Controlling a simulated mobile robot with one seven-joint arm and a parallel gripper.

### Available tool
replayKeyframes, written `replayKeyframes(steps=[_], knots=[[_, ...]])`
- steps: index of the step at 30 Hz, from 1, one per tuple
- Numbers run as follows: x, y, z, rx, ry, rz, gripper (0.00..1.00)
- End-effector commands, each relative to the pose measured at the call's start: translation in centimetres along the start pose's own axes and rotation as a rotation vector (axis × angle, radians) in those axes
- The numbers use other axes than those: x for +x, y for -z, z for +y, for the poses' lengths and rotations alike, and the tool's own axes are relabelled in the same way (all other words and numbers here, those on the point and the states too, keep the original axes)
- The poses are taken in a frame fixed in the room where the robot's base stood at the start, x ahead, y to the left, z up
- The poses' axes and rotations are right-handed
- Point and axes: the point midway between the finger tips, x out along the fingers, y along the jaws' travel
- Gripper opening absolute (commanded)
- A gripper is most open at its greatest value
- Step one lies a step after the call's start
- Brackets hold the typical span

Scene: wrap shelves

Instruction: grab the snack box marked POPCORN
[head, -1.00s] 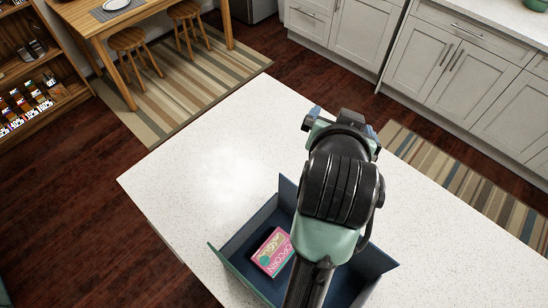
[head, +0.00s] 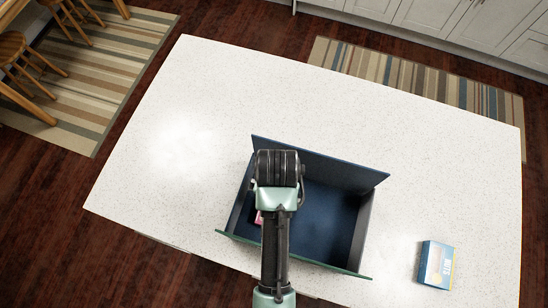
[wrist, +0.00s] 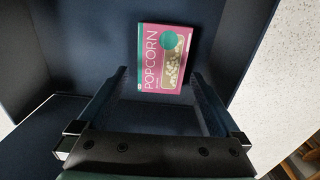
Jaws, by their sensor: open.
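The POPCORN snack box (wrist: 150,72) is pink with a teal edge and a popcorn picture. It lies in the dark blue open container (head: 328,220) on the white counter. In the head view only a pink sliver of the snack box (head: 258,217) shows; my arm hides the rest. In the wrist view my gripper (wrist: 162,82) is open and empty. Its two fingers reach toward the snack box, one on each side of its near end. I cannot tell how much height is left between them. In the head view the fingers are hidden behind my arm.
A blue box with a pale front (head: 435,265) stands on the white counter (head: 200,120), right of the container. The container's walls rise around the snack box. The counter's left and far parts are clear. Wooden stools (head: 25,65) stand on a striped rug at upper left.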

Motion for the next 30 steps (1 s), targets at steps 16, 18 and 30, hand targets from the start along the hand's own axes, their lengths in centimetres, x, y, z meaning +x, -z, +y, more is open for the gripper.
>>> replayKeyframes(steps=[16,18,30], knots=[[5.4,-0.5,-0.2,0.0,0.0,0.001,1.0],[5.6,-0.5,-0.2,0.0,0.0,0.002,1.0],[5.6,-0.5,-0.2,0.0,0.001,0.003,0.62]])
